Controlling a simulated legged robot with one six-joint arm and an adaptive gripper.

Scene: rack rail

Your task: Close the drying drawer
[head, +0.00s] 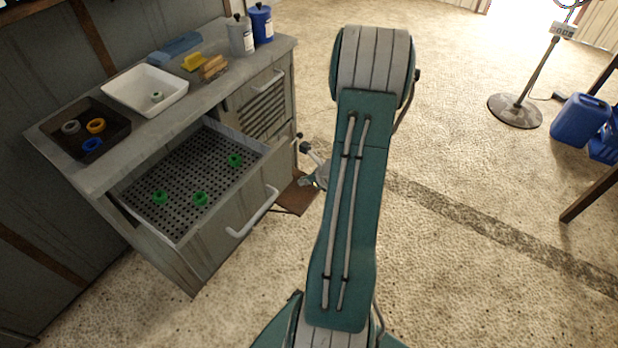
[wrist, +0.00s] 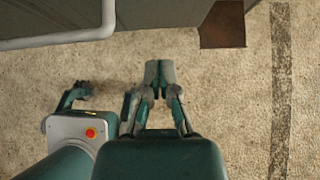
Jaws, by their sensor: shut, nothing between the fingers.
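The drying drawer (head: 217,208) is pulled out from the grey cabinet. It has a perforated tray floor with several green ring-like parts (head: 200,198) on it. Its pale bar handle (head: 253,212) is on the front face. In the wrist view the handle (wrist: 62,41) shows at the upper left, with the drawer front above it. My gripper (wrist: 160,66) is shut and empty, over the floor to the right of and below the handle, apart from it.
The worktop holds a white basin (head: 145,90), a dark tray (head: 85,130) with rings, a brush, and grey and blue canisters (head: 261,24). A brown plate (wrist: 222,25) lies low beside the cabinet. The floor at right is clear up to a stand (head: 516,110) and blue jugs (head: 580,120).

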